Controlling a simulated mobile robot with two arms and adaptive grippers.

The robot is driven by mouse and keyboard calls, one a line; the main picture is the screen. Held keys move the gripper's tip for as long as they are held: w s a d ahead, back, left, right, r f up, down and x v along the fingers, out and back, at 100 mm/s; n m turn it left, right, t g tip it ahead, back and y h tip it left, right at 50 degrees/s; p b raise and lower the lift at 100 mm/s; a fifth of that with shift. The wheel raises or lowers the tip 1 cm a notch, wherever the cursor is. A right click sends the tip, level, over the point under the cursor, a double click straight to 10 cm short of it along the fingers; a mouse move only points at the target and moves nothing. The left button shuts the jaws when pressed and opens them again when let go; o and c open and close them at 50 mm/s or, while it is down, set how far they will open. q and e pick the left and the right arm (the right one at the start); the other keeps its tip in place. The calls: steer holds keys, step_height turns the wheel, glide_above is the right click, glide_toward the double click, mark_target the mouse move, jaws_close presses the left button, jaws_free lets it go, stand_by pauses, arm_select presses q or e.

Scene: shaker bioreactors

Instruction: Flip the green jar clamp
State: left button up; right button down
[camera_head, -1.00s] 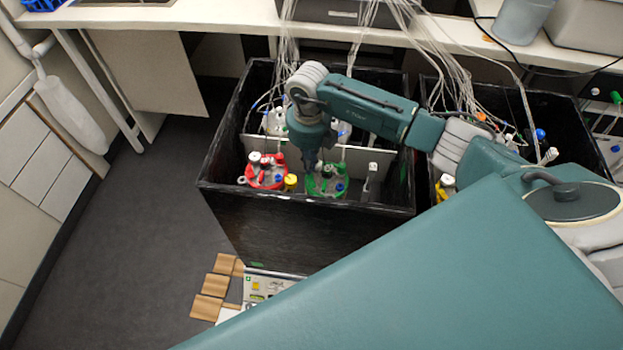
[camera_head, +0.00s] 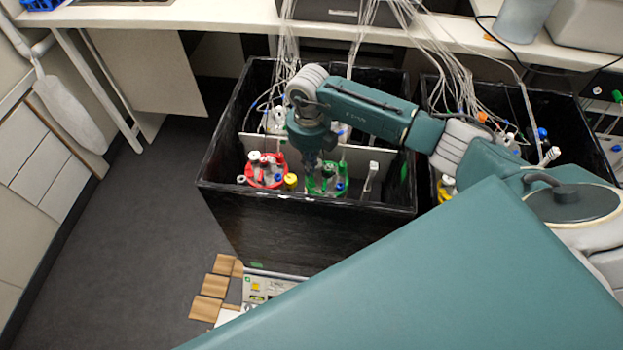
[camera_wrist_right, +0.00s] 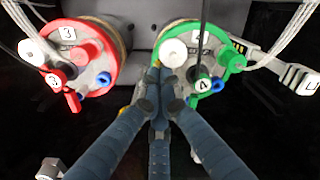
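The green-ringed jar (camera_head: 330,183) stands in the left black box, and it also shows in the right wrist view (camera_wrist_right: 236,62). Its lid carries a white cap, blue fittings, green fittings and a tag marked 4. I cannot tell which part of the green ring is the clamp. My right gripper (camera_head: 311,163) points down at the left side of this jar. In the right wrist view its fingers (camera_wrist_right: 165,82) are drawn together over the jar's near-left rim, beside the white cap. I see nothing clearly held between them. My left gripper is not in view.
A red-ringed jar (camera_head: 265,172) stands close to the left of the green one. A yellow cap (camera_head: 290,180) sits between them. Box walls (camera_head: 300,210) surround the jars, and tubes (camera_head: 287,45) hang from above. A second black box (camera_head: 560,115) stands to the right.

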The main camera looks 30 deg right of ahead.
steer(key=shift+f+b, duration=0.5)
steer(key=shift+f, duration=0.15)
steer(key=shift+s+r, duration=0.1)
steer(key=shift+r+p, duration=0.85)
steer(key=shift+r, duration=0.1)
steer(key=shift+r+p, duration=1.65)
steer(key=shift+r, duration=0.85)
